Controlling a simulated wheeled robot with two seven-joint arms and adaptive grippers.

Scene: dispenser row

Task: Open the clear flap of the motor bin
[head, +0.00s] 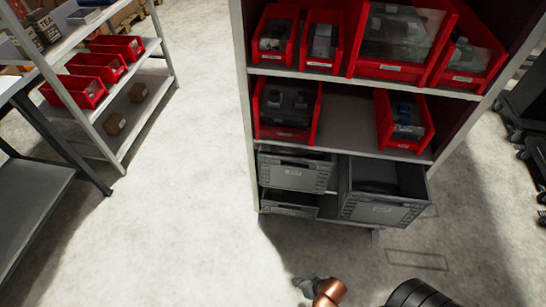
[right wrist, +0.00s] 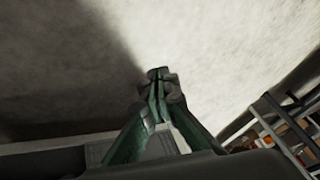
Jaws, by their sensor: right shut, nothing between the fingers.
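Red bins with clear fronts stand in a shelf unit in the head view. The wide top-row bin (head: 402,32) holds grey parts behind its clear flap. The lower left bin (head: 288,106) holds dark, rounded parts that may be motors. I cannot read the labels, so I cannot tell which is the motor bin. My right gripper (head: 306,284) is low at the bottom of the head view, over the floor and well apart from the bins. In the right wrist view its green-sided fingers (right wrist: 160,80) meet at the tips, shut and empty. My left gripper is not in view.
Grey crates (head: 384,210) sit at the bottom of the shelf unit; the right one sticks out forward. A red bin with blue parts (head: 403,122) stands on the lower shelf. A side rack (head: 140,105) and a table (head: 32,195) stand at left. The floor between is clear.

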